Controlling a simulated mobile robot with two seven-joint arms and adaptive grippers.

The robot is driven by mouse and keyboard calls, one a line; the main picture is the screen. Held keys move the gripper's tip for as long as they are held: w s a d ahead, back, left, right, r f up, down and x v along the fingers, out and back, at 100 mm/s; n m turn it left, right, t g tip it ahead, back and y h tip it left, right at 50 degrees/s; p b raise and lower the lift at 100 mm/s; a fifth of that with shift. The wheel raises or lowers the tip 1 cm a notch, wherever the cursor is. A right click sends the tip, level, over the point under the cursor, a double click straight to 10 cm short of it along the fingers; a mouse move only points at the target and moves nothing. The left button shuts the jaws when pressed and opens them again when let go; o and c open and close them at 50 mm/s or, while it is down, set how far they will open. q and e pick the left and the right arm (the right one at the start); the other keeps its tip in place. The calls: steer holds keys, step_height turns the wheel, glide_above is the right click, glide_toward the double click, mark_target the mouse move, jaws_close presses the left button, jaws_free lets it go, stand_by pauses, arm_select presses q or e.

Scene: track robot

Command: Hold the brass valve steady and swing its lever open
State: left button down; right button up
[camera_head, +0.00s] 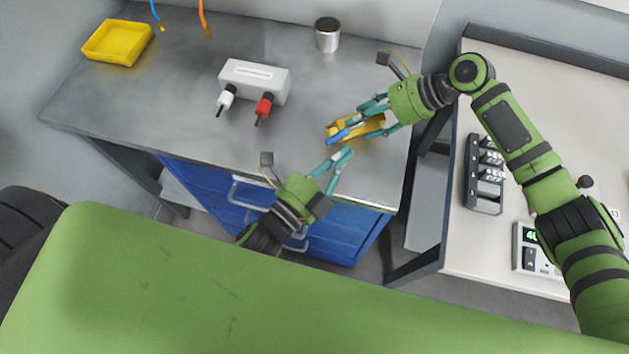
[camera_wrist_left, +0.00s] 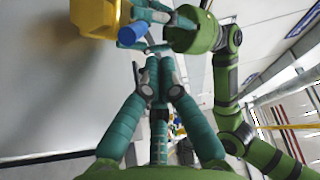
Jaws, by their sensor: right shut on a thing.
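The brass valve (camera_head: 374,124) is a yellow block-like body near the front right of the grey bench. Its blue lever (camera_head: 341,135) points left and toward the front edge. My right gripper (camera_head: 363,127) comes in from the right and is shut on the valve body, with fingers on either side. My left gripper (camera_head: 346,153) is just in front of the valve, its fingertips together and empty, apart from the lever. In the left wrist view the valve (camera_wrist_left: 92,18) and the blue lever end (camera_wrist_left: 131,35) show beyond the left fingertips (camera_wrist_left: 159,58). The fingers partly hide the valve.
A white box (camera_head: 254,78) with a white and a red plug stands left of the valve. A yellow tray (camera_head: 117,42) is at the back left and a metal cup (camera_head: 327,36) at the back. The bench between the box and the valve is clear.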

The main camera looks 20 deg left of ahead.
arm_select(q)
steer(key=d+v, duration=0.1)
steer(key=v, duration=0.8)
steer(key=shift+s+r, duration=0.2)
steer(key=shift+s, duration=0.3)
steer(key=c, duration=1.7)
jaws_free()
steer(key=shift+s+a, duration=0.25)
steer(key=o, duration=0.4)
steer(key=shift+s+a+m, duration=0.1)
steer(key=shift+m, duration=0.2)
steer(key=shift+o, duration=0.2)
steer(key=m+g+h, duration=0.5)
steer(key=m, duration=0.8)
glide_toward(336, 136)
steer(key=shift+s+a+f, duration=0.6)
steer(key=shift+s+a, duration=0.1)
steer(key=shift+w, duration=0.25)
steer(key=shift+w+d+m, duration=0.25)
steer(key=shift+d+m, duration=0.05)
steer(key=x, duration=1.1)
steer(key=shift+s+r, duration=0.15)
steer(key=shift+r, duration=0.05)
